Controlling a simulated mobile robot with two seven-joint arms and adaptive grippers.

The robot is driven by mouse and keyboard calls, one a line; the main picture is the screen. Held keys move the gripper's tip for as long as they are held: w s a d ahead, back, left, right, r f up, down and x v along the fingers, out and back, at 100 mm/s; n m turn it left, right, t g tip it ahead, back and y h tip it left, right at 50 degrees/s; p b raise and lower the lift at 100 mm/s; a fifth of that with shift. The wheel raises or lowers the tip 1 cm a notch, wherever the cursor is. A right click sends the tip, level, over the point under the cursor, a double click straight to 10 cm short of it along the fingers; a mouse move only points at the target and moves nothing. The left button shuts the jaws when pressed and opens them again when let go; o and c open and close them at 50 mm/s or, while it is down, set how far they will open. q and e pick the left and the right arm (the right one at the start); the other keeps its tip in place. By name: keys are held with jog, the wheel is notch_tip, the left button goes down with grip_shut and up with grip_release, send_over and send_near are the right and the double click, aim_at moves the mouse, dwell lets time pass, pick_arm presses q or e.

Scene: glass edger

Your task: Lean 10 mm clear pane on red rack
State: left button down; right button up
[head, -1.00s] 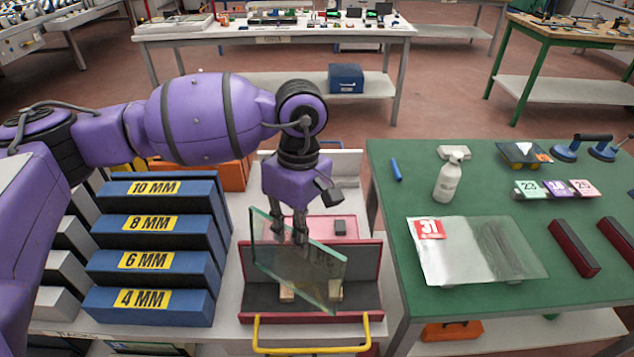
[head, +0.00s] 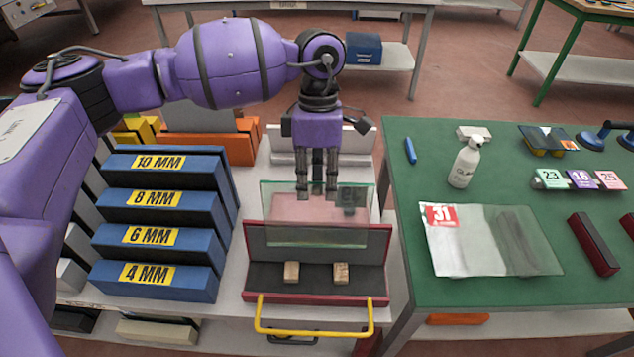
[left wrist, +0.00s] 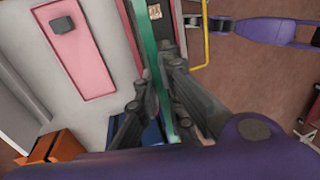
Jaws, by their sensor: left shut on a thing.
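The clear pane (head: 277,228) with a greenish edge hangs upright from my left gripper (head: 317,193), which is shut on its upper part. In the left wrist view the pane shows edge-on as a green strip (left wrist: 161,70) between the fingers (left wrist: 168,105). The red rack (head: 317,298) has a dark lining, two small wooden blocks (head: 291,271) and a yellow front handle (head: 312,331). The pane is over the rear part of the rack, behind the blocks; I cannot tell whether it touches the rack. My right gripper is not in view.
Blue slots labelled 10 MM (head: 158,162) to 4 MM stand left of the rack. A green table (head: 400,237) at right holds a spray bottle (head: 466,162), a bagged sheet (head: 490,240) and dark red blocks (head: 593,244). A pink panel (left wrist: 87,47) lies behind the rack.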

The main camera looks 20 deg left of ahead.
aim_at(317, 214)
pick_arm(q)
jog(key=shift+w+b+x, duration=0.2)
jog(key=shift+b+x, duration=0.15)
jog(key=shift+x, duration=0.65)
jog(key=shift+w+b+x, duration=0.2)
jog(key=shift+b+x, duration=0.1)
jog(key=shift+x, duration=0.65)
notch_tip(317, 214, down, 2)
jog(key=shift+a+f+b, duration=0.15)
jog(key=shift+b, duration=0.25)
jog(key=shift+f, duration=0.6)
jog(key=shift+f+b, duration=0.3)
jog(key=shift+f, duration=0.4)
jog(key=c, duration=1.8)
grip_release()
jog(key=shift+f, duration=0.15)
